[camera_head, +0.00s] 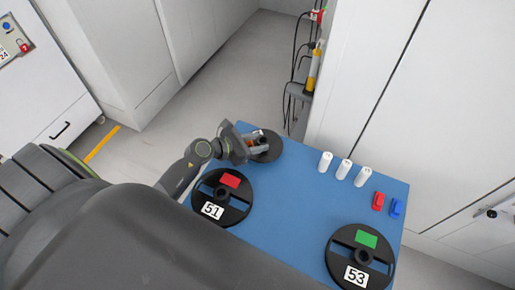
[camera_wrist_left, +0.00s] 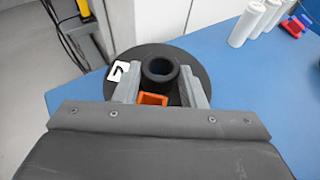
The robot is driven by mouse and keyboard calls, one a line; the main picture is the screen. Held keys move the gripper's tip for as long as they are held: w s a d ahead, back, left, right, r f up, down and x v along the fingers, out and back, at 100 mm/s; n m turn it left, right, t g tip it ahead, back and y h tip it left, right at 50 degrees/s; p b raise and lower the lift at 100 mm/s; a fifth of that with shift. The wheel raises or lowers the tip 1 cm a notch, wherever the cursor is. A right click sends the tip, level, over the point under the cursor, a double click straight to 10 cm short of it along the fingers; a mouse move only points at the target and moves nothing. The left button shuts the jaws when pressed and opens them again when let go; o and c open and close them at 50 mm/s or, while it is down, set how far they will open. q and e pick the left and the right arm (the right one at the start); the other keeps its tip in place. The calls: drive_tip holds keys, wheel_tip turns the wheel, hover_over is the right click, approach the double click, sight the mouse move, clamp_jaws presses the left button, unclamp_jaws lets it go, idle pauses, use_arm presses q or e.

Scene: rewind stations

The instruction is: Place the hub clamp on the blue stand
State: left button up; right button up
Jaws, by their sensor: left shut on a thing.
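My left gripper (camera_head: 254,142) is at the far left corner of the blue table-top (camera_head: 300,195). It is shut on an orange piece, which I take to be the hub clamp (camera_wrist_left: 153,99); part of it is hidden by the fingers. The clamp is next to the black hub (camera_wrist_left: 160,68) of a small dark disc (camera_wrist_left: 190,62). I cannot tell whether clamp and hub touch. In the head view the disc (camera_head: 272,152) lies under and beside the gripper. My right gripper is not in view.
Black reels labelled 51 (camera_head: 238,206) and 53 (camera_head: 344,245) lie on the blue top. Several white cylinders (camera_head: 344,168), a red piece (camera_head: 378,201) and a blue piece (camera_head: 396,208) stand along its far right edge. The middle is clear.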

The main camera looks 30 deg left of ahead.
use_arm(q)
drive_tip(key=shift+w+f, duration=0.1)
drive_tip(key=shift+f, duration=1.3)
drive_tip(key=shift+f+b, duration=0.15)
drive_tip(key=shift+b, duration=0.25)
drive_tip(key=o, duration=1.2)
